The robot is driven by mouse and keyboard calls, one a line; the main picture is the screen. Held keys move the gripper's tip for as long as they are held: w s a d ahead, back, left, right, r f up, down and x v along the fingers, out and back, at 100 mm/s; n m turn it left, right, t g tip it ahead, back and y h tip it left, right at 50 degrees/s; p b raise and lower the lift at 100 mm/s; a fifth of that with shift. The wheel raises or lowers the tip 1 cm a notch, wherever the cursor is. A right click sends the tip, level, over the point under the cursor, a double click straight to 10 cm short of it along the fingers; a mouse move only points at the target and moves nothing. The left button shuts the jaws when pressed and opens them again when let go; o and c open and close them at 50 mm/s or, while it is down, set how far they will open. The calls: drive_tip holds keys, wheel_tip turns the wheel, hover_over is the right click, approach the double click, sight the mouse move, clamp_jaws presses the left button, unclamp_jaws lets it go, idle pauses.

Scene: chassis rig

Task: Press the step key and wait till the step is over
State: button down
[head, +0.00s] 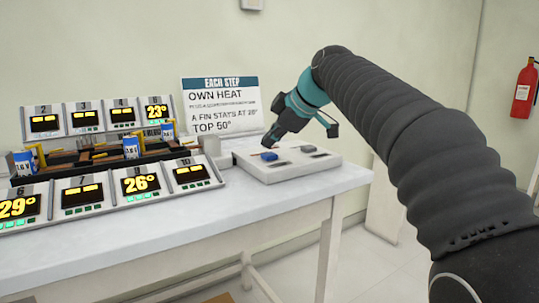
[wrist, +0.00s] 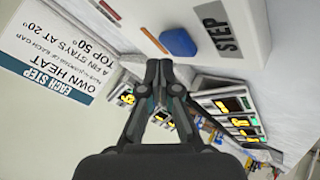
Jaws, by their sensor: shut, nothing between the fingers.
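My gripper (head: 268,143) is shut and empty, pointing down just above the left key; contact cannot be told. In the wrist view a blue key (wrist: 178,42) sits beside a label reading STEP (wrist: 221,30). The shut fingertips (wrist: 160,66) show just below that key in the picture, apart from it in the image. Which head-view key bears the STEP label is too small to read.
Numbered display panels (head: 140,184) stand in two rows left of the box; readable values are 23°, 29° and 26°. A dark rack with blue-and-white cells (head: 131,147) lies between them. A sign (head: 222,105) stands behind. A fire extinguisher (head: 524,88) hangs at right.

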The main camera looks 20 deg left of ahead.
sight(271, 155)
drive_tip(key=shift+f, duration=0.45)
drive_tip(key=shift+f+b, duration=0.45)
drive_tip(key=shift+b, duration=0.2)
idle(0.5)
idle(0.3)
drive_tip(key=shift+r+p, duration=0.9)
drive_tip(key=shift+r+p, duration=2.3)
drive_tip(key=shift+r, duration=0.2)
